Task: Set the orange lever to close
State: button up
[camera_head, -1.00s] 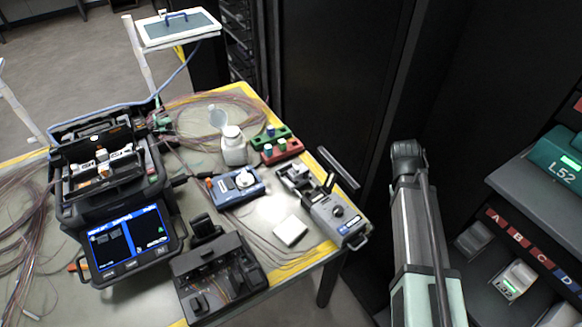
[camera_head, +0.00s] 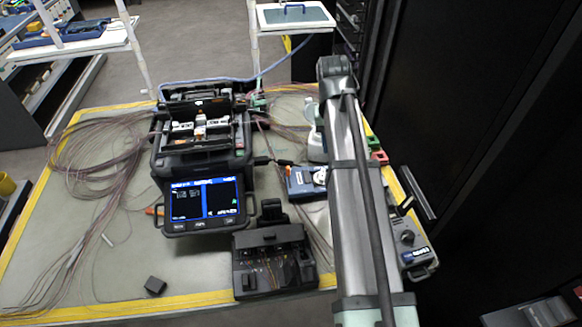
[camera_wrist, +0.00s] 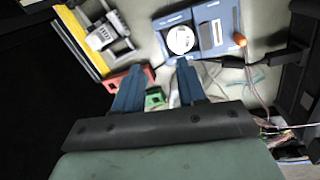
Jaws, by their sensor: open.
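A blue device (camera_head: 302,184) with a white round part on top sits on the table right of the splicer. A small orange end (camera_head: 285,163), which looks like the lever, sticks out at its upper left. In the wrist view the blue device (camera_wrist: 213,16) is at the top, with the orange lever end (camera_wrist: 240,40) at its right side. My gripper (camera_wrist: 160,69) is open and empty. Its two blue fingers point toward the device, with the tips just below and left of the white disc (camera_wrist: 181,40). I cannot tell the height gap. The head view does not show the fingers clearly.
A black splicer (camera_head: 203,150) with a lit screen stands to the left. A black holder (camera_head: 272,262) is in front. Red (camera_wrist: 122,82) and green (camera_wrist: 155,97) blocks lie by the fingertips. A grey tool (camera_head: 405,238) is at the table's right edge. Loose fibres cross the table.

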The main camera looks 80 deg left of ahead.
jog(key=n+g, duration=0.1)
jog(key=n, duration=0.1)
send_near(288, 168)
jog(key=shift+y, duration=0.3)
notch_tip(288, 168, down, 10)
jog(key=shift+w+d+f, duration=0.1)
jog(key=shift+d, duration=0.05)
grip_shut()
dwell(0.4)
